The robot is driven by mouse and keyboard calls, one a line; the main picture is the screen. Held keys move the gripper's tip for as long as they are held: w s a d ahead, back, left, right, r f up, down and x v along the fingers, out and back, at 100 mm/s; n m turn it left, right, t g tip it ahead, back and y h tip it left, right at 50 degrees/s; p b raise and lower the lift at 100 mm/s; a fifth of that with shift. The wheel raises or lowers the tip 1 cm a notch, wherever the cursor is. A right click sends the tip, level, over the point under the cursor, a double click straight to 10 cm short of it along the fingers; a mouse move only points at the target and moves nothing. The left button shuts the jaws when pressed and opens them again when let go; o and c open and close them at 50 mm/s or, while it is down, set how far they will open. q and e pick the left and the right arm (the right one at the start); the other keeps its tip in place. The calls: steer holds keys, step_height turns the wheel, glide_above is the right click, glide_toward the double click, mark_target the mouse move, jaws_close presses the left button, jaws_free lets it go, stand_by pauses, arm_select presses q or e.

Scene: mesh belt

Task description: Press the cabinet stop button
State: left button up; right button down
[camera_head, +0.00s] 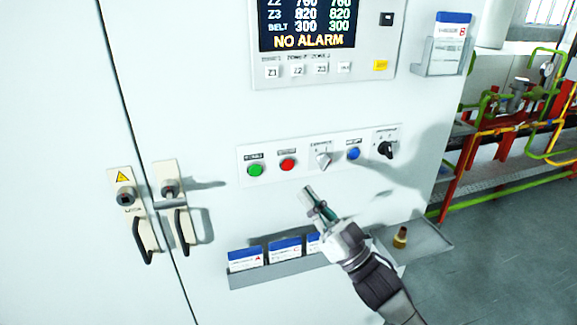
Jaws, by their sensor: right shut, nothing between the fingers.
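The cabinet (80,80) is white and fills the left and middle of the head view. A control strip (333,142) on its front carries a green button (255,169), a red button (288,164), a grey selector knob (323,160), a blue button (353,153) and a black rotary switch (386,149). The button labels are too small to read; the red one looks like the stop button. My right gripper (308,193) is shut and empty, below and slightly right of the red button and apart from it. My left gripper is not in view.
A display (307,24) above reads "NO ALARM". A card rack (280,272) holds blue-and-white cards below the strip. A small side shelf (425,240) carries a brass-coloured piece (400,237). Door handles (146,238) stick out at left. Coloured pipes (500,125) stand at right.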

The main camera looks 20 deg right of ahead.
mark_target(288, 164)
steer(key=w+b, duration=0.3)
steer(key=w, duration=0.5)
steer(key=shift+w+a, duration=0.15)
steer(key=shift+w, duration=0.1)
stand_by(1.2)
steer(key=shift+w, duration=0.35)
steer(key=shift+w+b, duration=0.35)
steer(key=shift+w, duration=0.05)
stand_by(0.7)
steer(key=shift+s, duration=0.15)
steer(key=shift+s+p, duration=0.4)
steer(key=shift+s, duration=0.3)
